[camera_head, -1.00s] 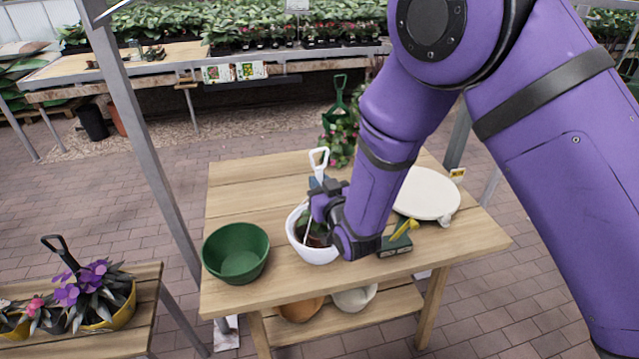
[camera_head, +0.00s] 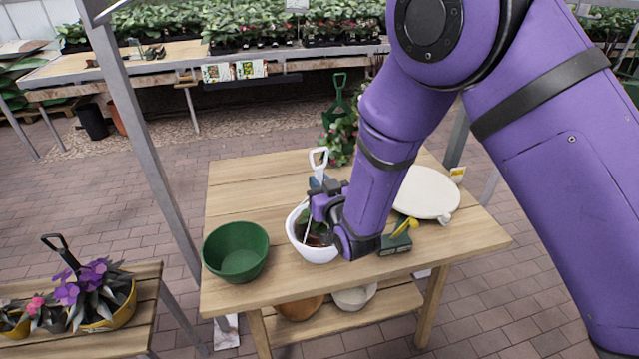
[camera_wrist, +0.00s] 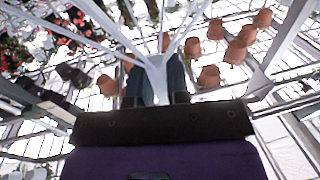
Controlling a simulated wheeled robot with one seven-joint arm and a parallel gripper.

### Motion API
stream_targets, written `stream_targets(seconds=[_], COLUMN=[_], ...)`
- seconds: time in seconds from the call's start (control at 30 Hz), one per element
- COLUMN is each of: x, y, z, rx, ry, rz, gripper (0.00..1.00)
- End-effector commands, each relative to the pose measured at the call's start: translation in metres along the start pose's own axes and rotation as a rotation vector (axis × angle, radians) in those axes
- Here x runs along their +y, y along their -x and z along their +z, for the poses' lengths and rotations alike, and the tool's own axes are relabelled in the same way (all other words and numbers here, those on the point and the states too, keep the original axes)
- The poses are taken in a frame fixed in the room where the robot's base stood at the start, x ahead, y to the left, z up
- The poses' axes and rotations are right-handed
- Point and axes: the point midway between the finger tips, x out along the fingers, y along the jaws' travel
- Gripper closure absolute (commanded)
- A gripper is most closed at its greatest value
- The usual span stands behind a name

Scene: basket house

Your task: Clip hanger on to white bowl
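The white bowl (camera_head: 318,256) stands on the wooden table with a small plant and soil inside. My gripper (camera_head: 318,184) is just above the bowl. It is shut on the white hanger (camera_head: 318,158), whose hook loop sticks up above the fingers. A thin white leg of the hanger runs down into the bowl area. In the wrist view, the hanger's white hub (camera_wrist: 156,68) sits between my two dark blue fingers (camera_wrist: 157,84), with its legs spreading outward. My wrist hides part of the bowl's right side, and I cannot tell whether the hanger's ends touch the rim.
A green bowl (camera_head: 236,252) stands left of the white bowl. A green box with a yellow-handled tool (camera_head: 396,243) and a round cream board (camera_head: 428,194) are to the right. A grey post (camera_head: 150,140) rises left of the table. The table's back left is clear.

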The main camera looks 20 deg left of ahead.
Motion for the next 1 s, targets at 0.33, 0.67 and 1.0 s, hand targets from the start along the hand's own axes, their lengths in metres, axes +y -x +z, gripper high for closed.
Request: stream_targets(seconds=[0.33,0.67,1.0], x=[0.0,0.0,0.0], y=[0.0,0.028,0.089], z=[0.001,0.001,0.001], rx=[-0.002,-0.004,-0.004], ry=[0.0,0.0,0.0], rz=[0.0,0.0,0.0], gripper=[0.54,0.54,0.54])
